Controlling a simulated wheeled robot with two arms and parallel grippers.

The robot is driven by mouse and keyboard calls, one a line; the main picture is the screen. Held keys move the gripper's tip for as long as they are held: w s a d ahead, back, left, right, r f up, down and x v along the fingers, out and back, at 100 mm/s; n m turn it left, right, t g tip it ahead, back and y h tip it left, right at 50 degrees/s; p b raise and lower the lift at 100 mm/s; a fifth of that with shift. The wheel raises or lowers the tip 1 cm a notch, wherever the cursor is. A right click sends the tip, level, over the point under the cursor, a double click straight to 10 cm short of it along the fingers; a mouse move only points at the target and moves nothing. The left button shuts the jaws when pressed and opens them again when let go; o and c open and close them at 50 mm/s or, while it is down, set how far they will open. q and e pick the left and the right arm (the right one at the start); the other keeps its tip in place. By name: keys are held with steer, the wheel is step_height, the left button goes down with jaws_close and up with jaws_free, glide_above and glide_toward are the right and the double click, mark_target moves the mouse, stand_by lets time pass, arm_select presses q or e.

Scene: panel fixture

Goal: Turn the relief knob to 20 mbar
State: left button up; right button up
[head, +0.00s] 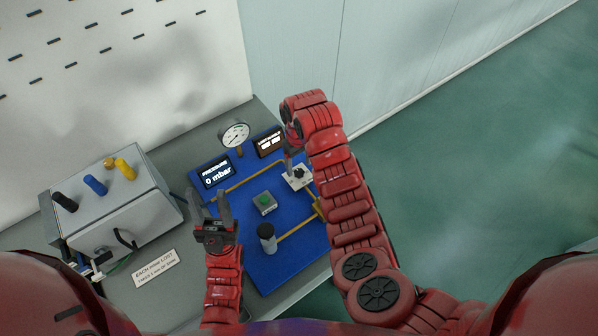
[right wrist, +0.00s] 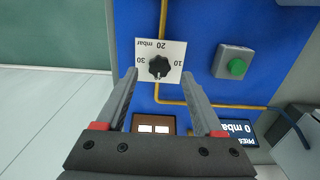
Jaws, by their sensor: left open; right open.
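The relief knob (right wrist: 158,67) is a black lobed knob on a white plate (right wrist: 146,47) marked 10, 20 mbar and 30. In the head view the knob (head: 299,173) sits at the right of the blue panel, partly beside my right arm. Which mark it points to I cannot tell. My right gripper (right wrist: 161,80) is open, its fingers apart on either side of the knob in the picture; contact is not visible. My left gripper (head: 211,204) is open and empty over the panel's left edge. The pressure display (head: 216,173) reads 0 mbar.
A grey box (head: 118,208) with coloured knobs stands left.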

mark_target(299, 172)
steer(key=shift+f+p, duration=0.75)
steer(key=shift+f, duration=0.75)
jaws_close()
